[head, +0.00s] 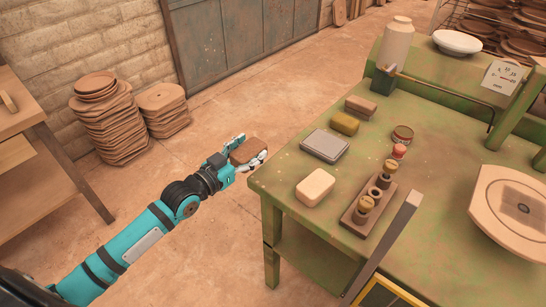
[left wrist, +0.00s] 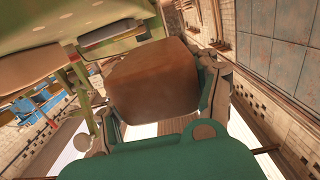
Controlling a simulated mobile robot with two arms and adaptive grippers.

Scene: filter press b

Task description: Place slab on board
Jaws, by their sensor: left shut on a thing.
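A brown block-shaped slab (head: 247,151) is held in my left gripper (head: 250,149), out over the floor just left of the green table's near left corner. In the left wrist view the slab (left wrist: 155,78) fills the space between the two fingers, with a finger on each side. A pale, many-sided board (head: 488,205) lies on the right part of the table, cut off by the picture edge. It has a darker square with a round mark in its middle. My right gripper does not show.
The green table (head: 290,165) carries a cream block (head: 315,187), a grey block (head: 325,145), an olive sponge-like block (head: 344,122), a holder with stamps (head: 366,205) and a tall jar (head: 397,42). Stacked plates (head: 108,125) stand on the floor.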

